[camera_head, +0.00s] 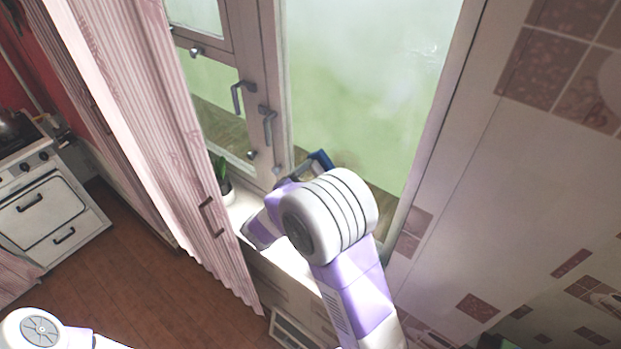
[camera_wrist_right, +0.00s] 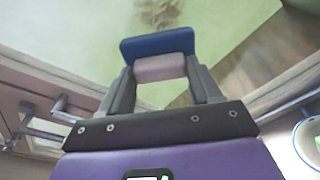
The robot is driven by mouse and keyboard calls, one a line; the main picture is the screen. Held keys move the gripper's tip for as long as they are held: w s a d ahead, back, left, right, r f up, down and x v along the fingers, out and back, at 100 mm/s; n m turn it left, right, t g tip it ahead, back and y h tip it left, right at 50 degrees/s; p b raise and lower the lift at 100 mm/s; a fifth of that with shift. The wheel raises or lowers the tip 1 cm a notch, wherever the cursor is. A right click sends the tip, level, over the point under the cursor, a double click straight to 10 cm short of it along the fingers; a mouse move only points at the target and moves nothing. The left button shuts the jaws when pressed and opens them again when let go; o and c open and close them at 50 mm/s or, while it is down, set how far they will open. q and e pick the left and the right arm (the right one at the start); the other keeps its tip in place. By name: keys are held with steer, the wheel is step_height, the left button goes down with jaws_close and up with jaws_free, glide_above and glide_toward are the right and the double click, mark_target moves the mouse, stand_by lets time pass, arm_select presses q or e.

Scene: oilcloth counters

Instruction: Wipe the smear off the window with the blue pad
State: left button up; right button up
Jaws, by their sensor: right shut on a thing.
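My right gripper (camera_wrist_right: 160,71) is shut on the pale handle block of the blue pad (camera_wrist_right: 158,43). In the head view the right gripper (camera_head: 303,169) is partly hidden behind my own wrist, and a corner of the blue pad (camera_head: 321,160) shows in front of the lower window pane. The window (camera_head: 350,90) is a tall greenish pane in the head view. A brownish smear (camera_wrist_right: 158,13) shows on the glass in the right wrist view, just beyond the pad's upper edge; a gap or contact with the glass cannot be told. My left gripper is out of view.
Window handles (camera_head: 268,125) stick out left of the pane. A potted plant (camera_head: 222,172) stands on the sill (camera_head: 240,208). A pink curtain (camera_head: 150,120) hangs at the left, and a tiled wall (camera_head: 510,170) is at the right. A blue-rimmed white vessel (camera_wrist_right: 304,146) is at the wrist view's right edge.

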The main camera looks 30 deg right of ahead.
steer(key=shift+w+d, duration=0.2)
steer(key=shift+d, duration=0.25)
